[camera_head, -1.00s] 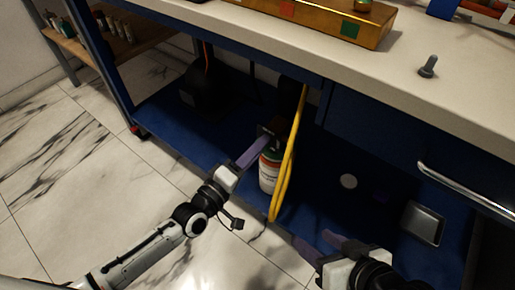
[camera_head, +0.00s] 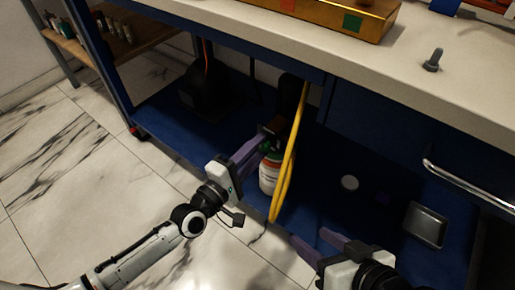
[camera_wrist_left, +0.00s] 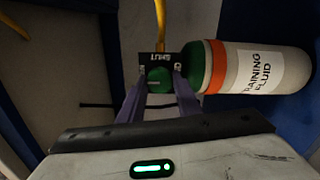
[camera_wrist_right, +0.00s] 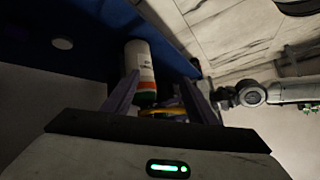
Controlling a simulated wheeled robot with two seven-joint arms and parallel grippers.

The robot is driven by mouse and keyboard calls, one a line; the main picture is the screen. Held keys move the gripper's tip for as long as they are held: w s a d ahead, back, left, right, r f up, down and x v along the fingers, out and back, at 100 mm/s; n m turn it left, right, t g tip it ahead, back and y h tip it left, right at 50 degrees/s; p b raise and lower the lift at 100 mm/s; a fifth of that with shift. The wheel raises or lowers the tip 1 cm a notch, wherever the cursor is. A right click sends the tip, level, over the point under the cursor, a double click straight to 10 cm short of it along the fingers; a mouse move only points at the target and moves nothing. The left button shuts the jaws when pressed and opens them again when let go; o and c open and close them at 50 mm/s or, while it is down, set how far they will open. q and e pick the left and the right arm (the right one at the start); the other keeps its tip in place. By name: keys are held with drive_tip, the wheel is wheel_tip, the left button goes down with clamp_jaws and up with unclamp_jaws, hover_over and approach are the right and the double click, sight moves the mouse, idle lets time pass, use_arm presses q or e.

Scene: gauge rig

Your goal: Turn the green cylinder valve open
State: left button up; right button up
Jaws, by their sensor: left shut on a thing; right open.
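The white cylinder (camera_head: 268,177) with an orange-red band and green shoulder stands on the blue lower shelf, under the bench. My left gripper (camera_head: 266,141) reaches its top. In the left wrist view, its fingers are shut on the round green valve knob (camera_wrist_left: 159,76), with a pale mark on its face. A dark plate (camera_wrist_left: 158,58) beside the knob bears the word SHUT, upside down. The cylinder's label (camera_wrist_left: 262,70) reads as training fluid. My right gripper (camera_head: 312,243) is open and empty, low and to the right of the cylinder, which shows between its fingers in the right wrist view (camera_wrist_right: 139,68).
A yellow hose (camera_head: 287,165) hangs close in front of and right of the cylinder. The bench top (camera_head: 410,85) overhangs the shelf, with a grey bolt (camera_head: 433,60) on it. A grey tray (camera_head: 425,224) and a drawer handle (camera_head: 470,185) are at right.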

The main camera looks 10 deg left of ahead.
use_arm(q)
drive_tip(key=shift+c, duration=0.2)
use_arm(e)
drive_tip(key=shift+w, duration=0.1)
use_arm(q)
drive_tip(key=o, duration=1.1)
drive_tip(key=shift+p+v, duration=1.1)
drive_tip(key=shift+v, duration=4.1)
use_arm(e)
drive_tip(key=shift+s+d+f+g+h, duration=0.3)
drive_tip(key=shift+d+f+g+h, duration=0.1)
drive_tip(key=shift+d+f, duration=0.35)
drive_tip(key=shift+a+f, duration=0.1)
drive_tip(key=shift+f, duration=0.05)
